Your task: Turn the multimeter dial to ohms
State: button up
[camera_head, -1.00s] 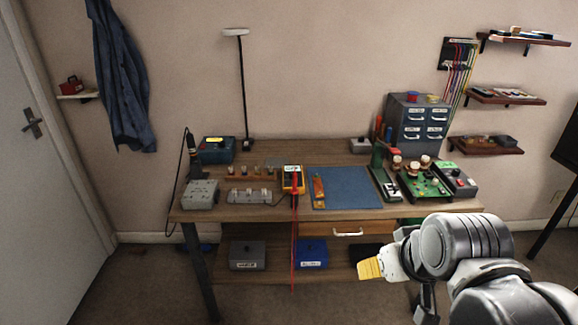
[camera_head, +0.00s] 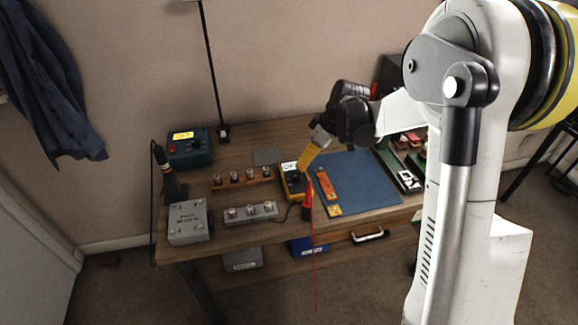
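The yellow multimeter (camera_head: 287,191) lies on the workbench, left of the blue mat. Its pale display shows at its top edge, and its face is dark. The dial is too small and partly covered to read its setting. My gripper (camera_head: 305,165) points down from the upper right, with its yellow fingertips over the right side of the multimeter. I cannot tell whether the fingertips touch it or whether the fingers are apart. A red probe (camera_head: 308,196) stands just right of the multimeter with a red lead hanging over the front edge.
Left of the multimeter are a grey strip with knobs (camera_head: 250,214), a wooden knob rack (camera_head: 241,179), a grey box (camera_head: 188,221) and a dark blue device (camera_head: 190,152).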

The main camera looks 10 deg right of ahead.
aim_at(297, 175)
jog(key=b+x, duration=0.3)
jog(key=x, duration=0.6)
jog(key=shift+f, duration=0.35)
jog(key=shift+c, duration=0.5)
grip_shut()
